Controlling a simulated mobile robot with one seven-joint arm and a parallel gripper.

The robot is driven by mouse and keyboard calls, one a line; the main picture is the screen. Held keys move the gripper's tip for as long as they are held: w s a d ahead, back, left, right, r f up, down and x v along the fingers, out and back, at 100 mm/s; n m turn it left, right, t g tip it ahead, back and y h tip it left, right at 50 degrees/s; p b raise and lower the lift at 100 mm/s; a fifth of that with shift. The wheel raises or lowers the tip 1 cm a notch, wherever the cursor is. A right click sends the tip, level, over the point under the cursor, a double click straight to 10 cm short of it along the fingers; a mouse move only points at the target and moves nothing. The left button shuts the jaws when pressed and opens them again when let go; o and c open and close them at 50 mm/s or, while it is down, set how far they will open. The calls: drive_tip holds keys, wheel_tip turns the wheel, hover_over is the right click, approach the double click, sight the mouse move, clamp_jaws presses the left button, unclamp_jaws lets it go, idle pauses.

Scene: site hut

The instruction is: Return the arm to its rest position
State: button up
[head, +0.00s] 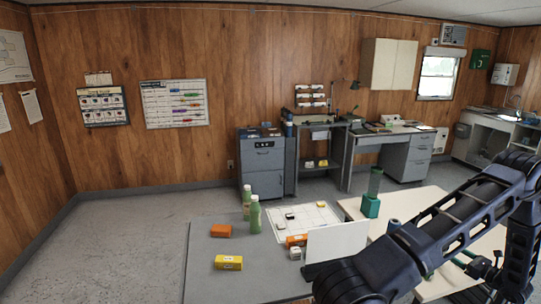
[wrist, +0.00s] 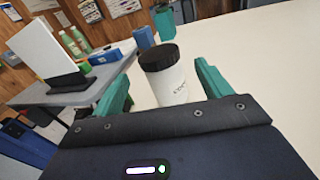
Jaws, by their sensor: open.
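My gripper (wrist: 163,82) is open in the wrist view, its two teal fingers spread apart. A white jar (wrist: 172,92) with a black lid stands upright on the pale table (wrist: 240,50), between or just beyond the fingers. Gaps show on both sides of it; I cannot tell its exact depth. In the head view my dark arm (head: 455,215) rises from the bottom, bends at the upper right and comes down over the pale table (head: 425,205). The gripper end is small and partly hidden there.
A grey table (head: 210,270) holds green bottles (head: 255,217), an orange box (head: 221,230), a yellow box (head: 228,262) and a white upright panel (head: 338,243). A green container (head: 371,205) and blue cylinder (head: 393,226) stand near the arm. Floor at left is clear.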

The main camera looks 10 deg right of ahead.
drive_tip(key=w+a+r+m+g+h, duration=0.1)
drive_tip(key=w+r+m+g+h, duration=0.2)
drive_tip(key=w+r, duration=0.75)
drive_tip(key=w+a+r+m+h, duration=0.2)
drive_tip(key=w+r+m, duration=0.45)
drive_tip(key=w, duration=0.65)
drive_tip(key=w+a+r+m+g+h, duration=0.1)
drive_tip(key=w+a+r+m+h, duration=0.1)
drive_tip(key=w+a+r+m, duration=0.45)
drive_tip(key=w+a+r+m+g+h, duration=0.1)
drive_tip(key=w+a+r+m+h, duration=0.2)
drive_tip(key=a+r, duration=0.7)
drive_tip(key=s+a+r+m+g, duration=0.25)
drive_tip(key=a+r+m, duration=0.25)
drive_tip(key=a, duration=0.5)
drive_tip(key=s+a+r+m+g, duration=0.1)
drive_tip(key=s+a+r+m, duration=0.3)
drive_tip(key=a, duration=0.7)
drive_tip(key=s+a+f+m+g+y, duration=0.1)
drive_tip(key=s+a+m, duration=0.4)
drive_tip(key=s+a, duration=0.5)
drive_tip(key=s+a+f+m+g+y, duration=0.2)
drive_tip(key=s+a+m+g+y, duration=0.1)
drive_tip(key=s+a, duration=0.8)
drive_tip(key=a+m+y, duration=0.1)
drive_tip(key=a+m, duration=0.1)
drive_tip(key=shift+s+a+f+y, duration=0.2)
drive_tip(key=shift+a+f+y, duration=0.05)
drive_tip(key=shift+a+y, duration=0.05)
